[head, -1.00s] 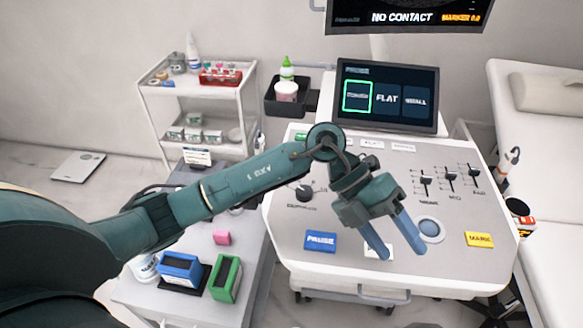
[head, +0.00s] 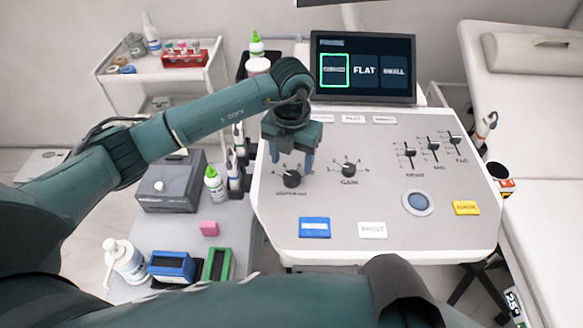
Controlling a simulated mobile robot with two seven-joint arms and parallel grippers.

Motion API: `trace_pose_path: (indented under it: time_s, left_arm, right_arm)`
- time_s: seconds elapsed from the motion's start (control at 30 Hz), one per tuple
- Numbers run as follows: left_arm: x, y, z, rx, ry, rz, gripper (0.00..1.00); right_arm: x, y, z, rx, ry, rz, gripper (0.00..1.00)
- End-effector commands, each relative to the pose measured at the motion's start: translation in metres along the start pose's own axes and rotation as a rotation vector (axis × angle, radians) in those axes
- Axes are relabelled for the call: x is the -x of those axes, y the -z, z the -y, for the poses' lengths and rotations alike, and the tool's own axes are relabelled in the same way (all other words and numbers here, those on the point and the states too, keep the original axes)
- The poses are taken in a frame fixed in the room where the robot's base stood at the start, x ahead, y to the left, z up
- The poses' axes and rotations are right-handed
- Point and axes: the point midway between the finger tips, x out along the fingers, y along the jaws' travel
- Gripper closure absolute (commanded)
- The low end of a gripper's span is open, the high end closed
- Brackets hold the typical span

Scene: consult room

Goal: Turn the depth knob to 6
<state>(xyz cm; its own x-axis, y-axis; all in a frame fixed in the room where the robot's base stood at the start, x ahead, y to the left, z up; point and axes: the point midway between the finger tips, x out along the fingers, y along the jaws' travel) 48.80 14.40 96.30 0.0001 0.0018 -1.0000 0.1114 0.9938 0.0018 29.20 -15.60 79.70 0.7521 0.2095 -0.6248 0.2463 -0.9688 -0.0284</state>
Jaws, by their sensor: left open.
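The depth knob (head: 291,180) is a small black dial at the left of the grey console panel (head: 335,205), with a scale around it and a label below. The scale numbers and the pointer are too small to read. My left gripper (head: 291,171) points down over the knob, its two blue fingers apart, one to each side of it. I cannot tell whether the fingers touch the knob or how far above the panel they are. The knob's far side is partly hidden by the gripper. My right gripper is not in view.
The gain knob (head: 348,170) is close on the right. A blue button (head: 314,227) and a white button (head: 372,230) lie in front, sliders (head: 433,148) and a trackball (head: 418,203) to the right. The screen (head: 363,70) stands behind. Bottles (head: 214,184) stand left of the console.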

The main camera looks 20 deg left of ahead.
Motion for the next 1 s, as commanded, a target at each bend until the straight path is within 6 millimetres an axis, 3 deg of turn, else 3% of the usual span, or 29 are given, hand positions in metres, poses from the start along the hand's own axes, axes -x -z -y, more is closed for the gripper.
trace_pose_path:
  time_s: [0.1,0.3,0.67,1.0]
  left_arm:
    - [-0.021,0.001,0.0,0.001,0.001,-0.004,0.41]
    - [-0.043,0.0,0.001,0.0,0.001,-0.002,0.41]
    - [-0.049,0.0,0.001,-0.001,0.002,0.001,0.41]
    - [-0.048,0.0,0.001,-0.001,0.002,0.001,0.68]
  right_arm:
    - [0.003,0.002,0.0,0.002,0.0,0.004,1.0]
    - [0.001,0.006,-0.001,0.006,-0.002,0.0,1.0]
    - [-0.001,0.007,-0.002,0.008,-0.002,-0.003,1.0]
    - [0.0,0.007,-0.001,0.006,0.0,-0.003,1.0]
